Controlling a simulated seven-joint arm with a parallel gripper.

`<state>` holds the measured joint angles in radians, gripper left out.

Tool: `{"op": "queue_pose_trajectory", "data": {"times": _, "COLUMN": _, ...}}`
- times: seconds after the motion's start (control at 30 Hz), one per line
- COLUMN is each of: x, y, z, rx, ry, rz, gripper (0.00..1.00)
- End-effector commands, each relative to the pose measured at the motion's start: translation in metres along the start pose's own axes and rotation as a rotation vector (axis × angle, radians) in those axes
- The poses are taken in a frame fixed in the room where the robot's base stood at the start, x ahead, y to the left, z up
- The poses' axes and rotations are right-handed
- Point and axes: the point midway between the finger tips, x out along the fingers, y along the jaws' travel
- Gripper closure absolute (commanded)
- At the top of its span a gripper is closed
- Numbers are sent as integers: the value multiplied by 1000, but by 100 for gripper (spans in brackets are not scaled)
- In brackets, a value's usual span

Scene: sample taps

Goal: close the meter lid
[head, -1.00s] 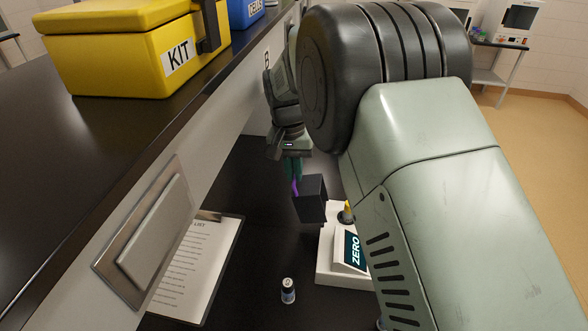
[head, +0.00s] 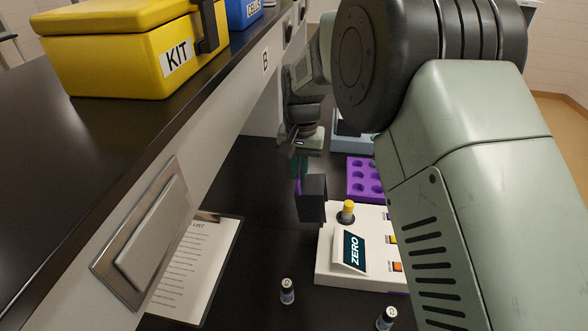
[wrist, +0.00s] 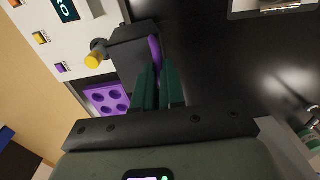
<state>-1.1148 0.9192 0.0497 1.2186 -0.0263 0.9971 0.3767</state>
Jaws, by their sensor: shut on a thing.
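The white meter (head: 325,262) with its ZERO display (head: 352,251) stands on the dark bench. A yellow-capped vial (head: 347,207) stands upright in its round well. The dark box-shaped lid (head: 313,200) is open beside the well, at the meter's back left; its hinge is not clear. In the wrist view the lid (wrist: 133,50) has a purple tab (wrist: 155,52) on its side. My gripper (wrist: 160,72) has its green fingers closed around this tab. In the head view my gripper (head: 302,165) comes down from above the lid, its fingertips partly hidden behind it.
A purple rack (head: 362,178) stands behind the meter. Small vials (head: 287,291) (head: 386,318) stand in front of it. A clipboard (head: 195,265) lies at left, below a raised shelf with a yellow kit box (head: 120,50). Bench between clipboard and meter is mostly clear.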

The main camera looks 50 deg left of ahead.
Motion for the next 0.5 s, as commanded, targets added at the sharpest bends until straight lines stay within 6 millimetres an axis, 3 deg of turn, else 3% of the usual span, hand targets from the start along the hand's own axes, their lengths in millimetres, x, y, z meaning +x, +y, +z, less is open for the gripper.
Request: {"op": "queue_pose_trajectory", "data": {"times": 0.5, "x": -15, "y": 78, "z": -1, "rx": 11, "ry": -1, "rz": -458, "gripper": 100}}
